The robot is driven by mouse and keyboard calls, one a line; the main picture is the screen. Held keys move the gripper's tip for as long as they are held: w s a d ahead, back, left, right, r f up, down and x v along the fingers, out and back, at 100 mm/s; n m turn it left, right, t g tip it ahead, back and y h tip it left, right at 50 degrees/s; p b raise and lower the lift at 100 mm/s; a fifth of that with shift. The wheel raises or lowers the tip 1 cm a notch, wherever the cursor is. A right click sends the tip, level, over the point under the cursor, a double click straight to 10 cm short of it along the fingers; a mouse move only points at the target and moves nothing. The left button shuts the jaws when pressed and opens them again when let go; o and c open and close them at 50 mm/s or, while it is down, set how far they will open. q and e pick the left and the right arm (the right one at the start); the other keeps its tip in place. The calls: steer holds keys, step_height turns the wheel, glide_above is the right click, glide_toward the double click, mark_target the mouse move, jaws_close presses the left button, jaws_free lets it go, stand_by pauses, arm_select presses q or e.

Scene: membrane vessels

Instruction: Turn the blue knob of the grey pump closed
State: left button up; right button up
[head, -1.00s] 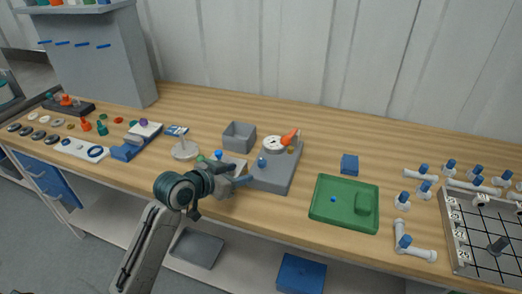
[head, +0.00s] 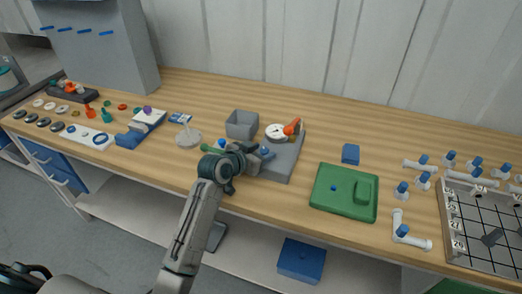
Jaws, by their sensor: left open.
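The grey pump (head: 284,164) is a flat grey block on the table, just right of the middle of the head view. The gripper and wrist hide part of the knob and the block's left side. I cannot tell whether the fingers touch the knob. My right gripper is not in view.
An open grey box (head: 242,124) stands behind my left gripper. A round white stand (head: 188,137) is to its left. A green tray (head: 345,192) and a blue block (head: 350,154) are to the right, with white pipe pieces (head: 411,231) beyond. Bare table lies behind the pump.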

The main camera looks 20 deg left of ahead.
arm_select(q)
steer(key=shift+c, duration=0.2)
steer(key=c, duration=1)
steer(key=shift+o, duration=0.2)
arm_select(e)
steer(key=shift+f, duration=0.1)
